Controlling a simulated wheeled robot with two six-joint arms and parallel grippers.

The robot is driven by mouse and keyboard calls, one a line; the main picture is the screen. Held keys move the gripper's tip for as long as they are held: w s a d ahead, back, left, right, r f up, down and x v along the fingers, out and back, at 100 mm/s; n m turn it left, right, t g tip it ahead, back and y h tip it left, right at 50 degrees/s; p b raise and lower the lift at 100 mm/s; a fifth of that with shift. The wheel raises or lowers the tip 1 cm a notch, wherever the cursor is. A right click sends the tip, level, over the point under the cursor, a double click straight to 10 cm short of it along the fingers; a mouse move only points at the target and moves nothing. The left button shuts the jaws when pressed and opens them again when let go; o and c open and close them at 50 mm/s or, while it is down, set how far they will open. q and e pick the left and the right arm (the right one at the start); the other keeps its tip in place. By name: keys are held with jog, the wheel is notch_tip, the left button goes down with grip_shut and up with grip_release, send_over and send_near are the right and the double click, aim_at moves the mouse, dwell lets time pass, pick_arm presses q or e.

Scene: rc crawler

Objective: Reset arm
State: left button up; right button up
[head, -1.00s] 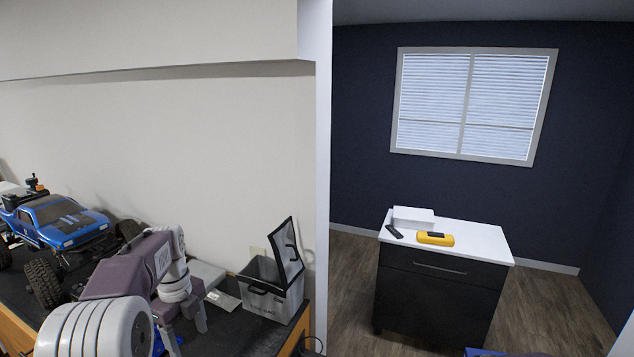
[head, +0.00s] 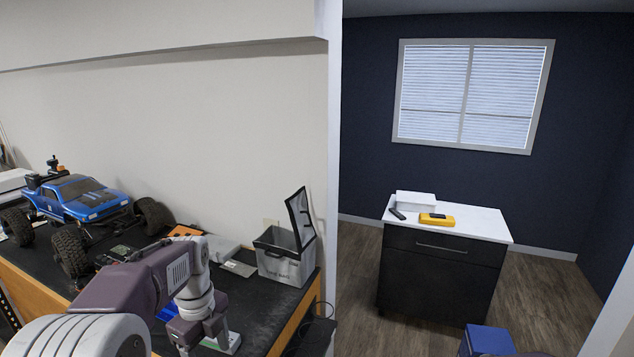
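My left arm comes in from the lower left, and its gripper (head: 205,340) hangs over the black workbench near the front edge. Its fingers are small and cut close to the frame's bottom, so I cannot tell whether they are open or shut. A small white and green object shows right beside the fingers, and contact cannot be told. My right gripper is not in view.
A blue RC crawler (head: 85,200) stands on the workbench (head: 262,312) at left. An open-lidded grey box (head: 284,266) stands near its right end. Across the floor, a dark cabinet (head: 440,270) carries a yellow device (head: 437,220). A blue object (head: 487,340) is at the bottom right.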

pick_arm(q)
jog(key=s+d+f+n+b, duration=0.1)
jog(key=s+d+f+n, duration=0.1)
jog(key=s+f+n, duration=0.5)
jog(key=s+d+f+n+t+b, duration=0.1)
jog(key=s+f+n, duration=0.6)
jog(key=n, duration=0.9)
jog(key=shift+d+f+b, duration=0.45)
jog(key=shift+f+b, duration=0.35)
jog(key=shift+f, duration=0.1)
